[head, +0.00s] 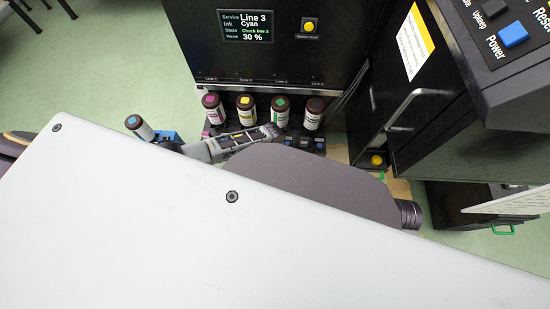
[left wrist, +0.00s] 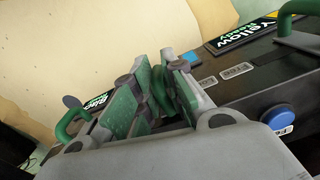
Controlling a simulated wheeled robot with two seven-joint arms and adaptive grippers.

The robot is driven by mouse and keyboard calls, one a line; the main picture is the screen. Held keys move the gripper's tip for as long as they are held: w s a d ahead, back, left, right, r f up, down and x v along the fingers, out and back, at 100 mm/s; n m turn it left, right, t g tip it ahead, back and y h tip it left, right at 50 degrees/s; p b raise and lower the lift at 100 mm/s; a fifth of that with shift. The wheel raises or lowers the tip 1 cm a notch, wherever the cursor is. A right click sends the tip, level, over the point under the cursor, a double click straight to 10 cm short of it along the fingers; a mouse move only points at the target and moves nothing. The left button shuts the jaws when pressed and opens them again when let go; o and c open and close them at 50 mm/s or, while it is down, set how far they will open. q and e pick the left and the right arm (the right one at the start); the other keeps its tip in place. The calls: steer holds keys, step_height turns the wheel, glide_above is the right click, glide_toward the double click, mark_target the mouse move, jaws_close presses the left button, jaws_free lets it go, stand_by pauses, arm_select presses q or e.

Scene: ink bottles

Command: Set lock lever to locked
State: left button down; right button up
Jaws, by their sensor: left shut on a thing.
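In the left wrist view, my left gripper (left wrist: 160,88) has its two green-padded fingers closed around a green lever (left wrist: 158,92) on a dark panel. The fingers hide much of the lever, so I cannot tell its exact setting. Two small grey label plates (left wrist: 222,76) lie on the panel just right of the fingers, too small to read surely. In the head view, the left gripper (head: 268,134) is low in front of the row of ink bottles (head: 245,109); the lever cannot be made out there. My right gripper is in neither view.
Other green levers stand left (left wrist: 74,122) and upper right (left wrist: 301,10), near "Black Ready" and "Yellow Ready" signs. A blue button (left wrist: 278,117) is right of the gripper. The machine's screen (head: 246,25) reads Line 3, Cyan, Check line 3. A blue-topped bottle (head: 139,127) stands left.

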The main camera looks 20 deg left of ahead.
arm_select(q)
steer(key=shift+w+a+r, duration=0.15)
steer(key=shift+w+a, duration=0.15)
steer(key=shift+w, duration=0.05)
steer(key=c, duration=1.5)
jaws_free()
steer(key=shift+s+d, duration=0.1)
steer(key=shift+d, duration=0.1)
steer(key=shift+s+r, duration=0.1)
steer(key=shift+r, duration=0.05)
steer(key=shift+s+r, duration=0.1)
steer(key=shift+r, duration=1.25)
step_height(320, 180, up, 9)
steer(key=shift+f, duration=0.1)
